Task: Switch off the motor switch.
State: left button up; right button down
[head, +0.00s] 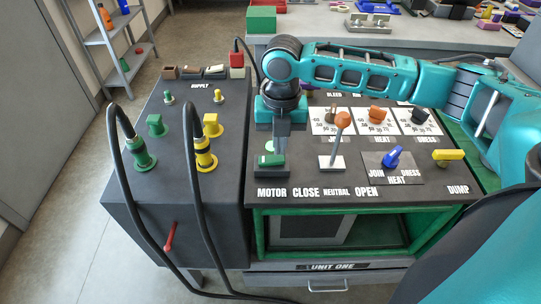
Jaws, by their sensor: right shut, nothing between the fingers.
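The motor switch (270,161) is a small green rocker on a dark base, just above the MOTOR label at the front left of the right-hand panel. My right gripper (281,149) points down over the switch, its shut fingers empty, at or just behind the switch's right end. I cannot tell whether the fingertips touch it. A pale green round thing (269,146) shows beside the fingers and is partly hidden by them. Which way the rocker is tipped is hard to tell. My left gripper is not in view.
Right of the switch stand an orange-knobbed lever (342,121), a blue knob (392,157) and a yellow DUMP handle (448,155). Dials lie behind. On the left cabinet, green (141,152) and yellow (203,152) connectors carry black hoses. A workbench stands behind.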

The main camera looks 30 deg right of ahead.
jog(key=shift+f, duration=1)
dwell(0.5)
notch_tip(320, 180, up, 5)
jog(key=p, duration=0.6)
jog(key=shift+r, duration=0.95)
